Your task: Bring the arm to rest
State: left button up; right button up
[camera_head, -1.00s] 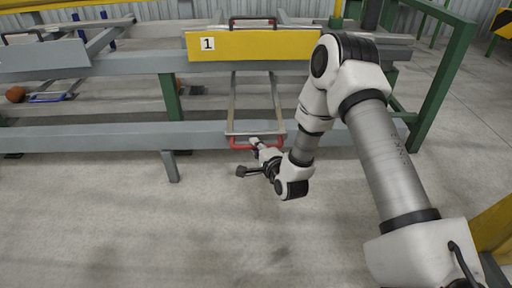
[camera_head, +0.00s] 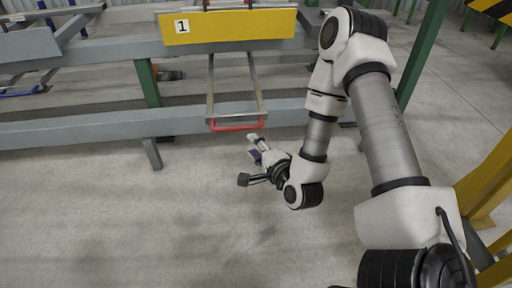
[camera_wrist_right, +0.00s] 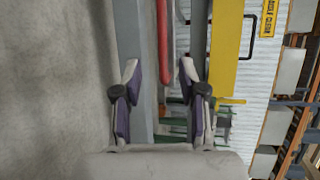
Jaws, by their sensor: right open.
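My right arm reaches in from the right of the head view, with its white elbow raised. My right gripper (camera_head: 248,160) is open and empty, just in front of and below the red handle (camera_head: 237,127) of a metal pull frame. I see a gap between the fingers and the handle. In the right wrist view the two fingers of the gripper (camera_wrist_right: 159,72) stand well apart. The red handle (camera_wrist_right: 162,40) shows beyond them, close to a grey beam. My left gripper is not in view.
The grey beam (camera_head: 90,127) of the runout table runs across the head view on green legs. A yellow plate (camera_head: 240,27) marked 1 sits above the pull frame. A yellow post (camera_head: 490,185) stands at right. The concrete floor in front is clear.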

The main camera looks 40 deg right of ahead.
jog(key=shift+s, duration=0.3)
